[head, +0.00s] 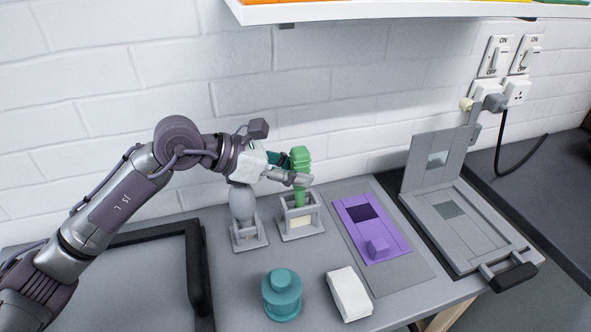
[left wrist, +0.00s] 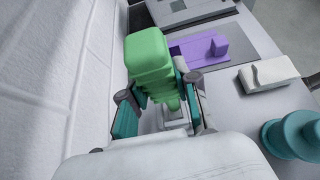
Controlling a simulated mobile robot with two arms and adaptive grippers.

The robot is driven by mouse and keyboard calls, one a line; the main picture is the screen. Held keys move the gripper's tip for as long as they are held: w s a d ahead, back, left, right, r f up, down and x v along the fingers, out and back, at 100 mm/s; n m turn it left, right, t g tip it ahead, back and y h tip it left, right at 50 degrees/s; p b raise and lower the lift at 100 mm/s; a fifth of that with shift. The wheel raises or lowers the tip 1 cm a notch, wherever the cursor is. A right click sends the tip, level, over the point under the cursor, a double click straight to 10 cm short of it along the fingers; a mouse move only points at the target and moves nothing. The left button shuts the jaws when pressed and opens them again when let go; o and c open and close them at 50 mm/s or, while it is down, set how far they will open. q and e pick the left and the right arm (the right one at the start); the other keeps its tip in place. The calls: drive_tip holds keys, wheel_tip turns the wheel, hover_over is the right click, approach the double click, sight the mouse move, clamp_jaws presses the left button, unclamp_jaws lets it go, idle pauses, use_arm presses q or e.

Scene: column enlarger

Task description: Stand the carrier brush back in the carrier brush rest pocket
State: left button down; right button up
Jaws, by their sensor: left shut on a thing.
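The green carrier brush (head: 301,158) is upright, its thick ribbed handle at the top. My left gripper (head: 290,176) is shut on its handle, reaching in from the left. In the left wrist view the brush (left wrist: 150,55) stands between the teal finger pads. The brush's narrow lower part is over or inside the grey open-framed rest pocket (head: 301,232). I cannot tell whether it touches the bottom; a pale patch shows low inside the frame. My right gripper is not in view.
A grey bulb-shaped thing (head: 242,204) stands in a similar rest just left. A purple plate (head: 386,243) lies right, beside a hinged grey frame (head: 462,228). A teal knob-like pot (head: 282,296) and white block (head: 349,294) are in front. The brick wall is close behind.

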use_arm(q)
drive_tip(key=c, duration=0.8)
unclamp_jaws()
drive_tip(key=shift+o, duration=0.2)
drive_tip(key=shift+a+r, duration=0.1)
drive_tip(key=v, duration=0.7)
drive_tip(key=shift+a+r, duration=0.2)
drive_tip(key=shift+a, duration=0.1)
idle(0.5)
drive_tip(key=shift+s, duration=0.1)
drive_tip(key=v, duration=1.2)
idle(0.6)
